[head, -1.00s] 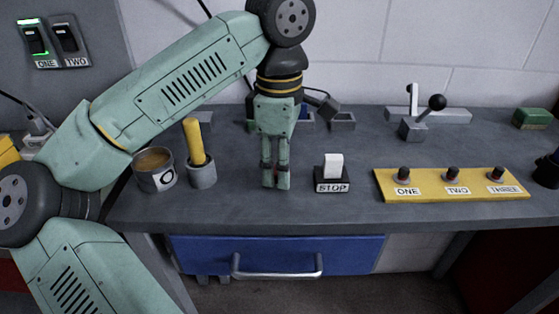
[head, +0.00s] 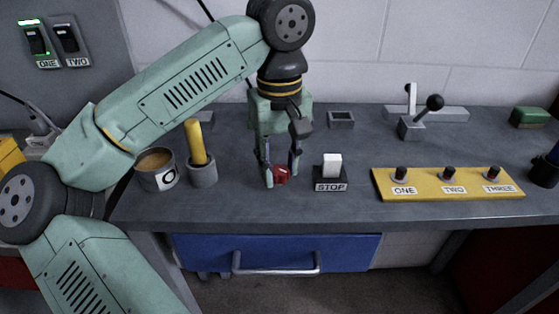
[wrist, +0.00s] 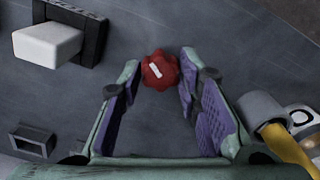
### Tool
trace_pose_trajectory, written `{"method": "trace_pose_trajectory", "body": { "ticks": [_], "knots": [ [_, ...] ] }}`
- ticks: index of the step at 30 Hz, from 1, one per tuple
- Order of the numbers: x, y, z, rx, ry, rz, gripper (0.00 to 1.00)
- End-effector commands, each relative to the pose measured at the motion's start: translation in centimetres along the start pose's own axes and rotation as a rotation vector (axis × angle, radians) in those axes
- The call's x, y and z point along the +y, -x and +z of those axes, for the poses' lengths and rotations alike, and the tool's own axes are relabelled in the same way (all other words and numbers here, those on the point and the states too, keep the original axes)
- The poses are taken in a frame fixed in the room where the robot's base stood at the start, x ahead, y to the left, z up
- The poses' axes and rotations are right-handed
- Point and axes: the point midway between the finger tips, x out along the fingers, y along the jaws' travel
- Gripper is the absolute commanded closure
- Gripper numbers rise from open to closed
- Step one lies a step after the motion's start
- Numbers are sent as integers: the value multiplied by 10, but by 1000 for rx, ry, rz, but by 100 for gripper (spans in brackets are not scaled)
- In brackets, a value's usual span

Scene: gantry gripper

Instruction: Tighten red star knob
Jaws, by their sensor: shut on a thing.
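The red star knob (head: 282,174) sits low on the grey workbench, left of the STOP switch. It also shows in the wrist view (wrist: 158,66), with lobed edges and a white mark on its top. My gripper (head: 281,179) points down over it, one finger on each side. The fingers are shut on the knob, with their tips at its left and right sides. The knob's underside and mount are hidden.
The STOP switch (head: 331,171) stands close to the right of my gripper. A grey holder (head: 203,174) with a yellow handle and a tin (head: 157,180) stand to the left. A yellow button panel (head: 447,185) lies farther right. The blue drawer (head: 277,251) is below.

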Motion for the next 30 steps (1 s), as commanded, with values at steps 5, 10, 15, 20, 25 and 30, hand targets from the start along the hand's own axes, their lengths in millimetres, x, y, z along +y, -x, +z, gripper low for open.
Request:
{"method": "trace_pose_trajectory", "body": {
  "ticks": [5, 10, 15, 20, 25, 30],
  "knots": [
    [0, 2, -1, 3, -163, 0, 97],
    [0, 2, -1, 4, -324, 0, 97],
    [0, 2, -1, 5, -485, 0, 97],
    [0, 2, -1, 5, -629, 0, 97],
    [1, 2, -1, 5, -764, 0, 97],
    [1, 2, -1, 6, -867, 1, 97]
  ]
}}
